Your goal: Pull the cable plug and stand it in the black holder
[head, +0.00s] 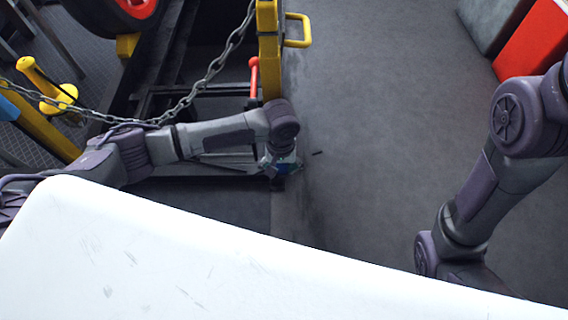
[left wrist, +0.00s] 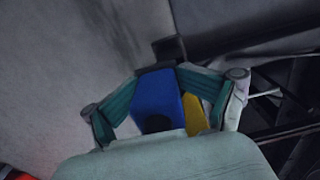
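A blue block-shaped thing (left wrist: 160,98), which looks like the cable plug, lies between the teal fingers of my left gripper (left wrist: 162,72) in the left wrist view. The fingers slope inward and look closed on its far end. A dark round spot marks its near end. In the head view, my left gripper (head: 280,165) points down beside the dark frame, mostly hidden under its wrist; a little blue and green shows there. A small dark block (left wrist: 168,48) shows just beyond the fingertips; I cannot tell whether it is the black holder. My right gripper is out of view.
A yellow part (left wrist: 194,113) shows beside the blue thing. A yellow post with a handle (head: 297,30) and a red lever (head: 254,76) stand behind my left arm. A chain (head: 215,65) hangs across. Grey floor (head: 385,90) is open to the right.

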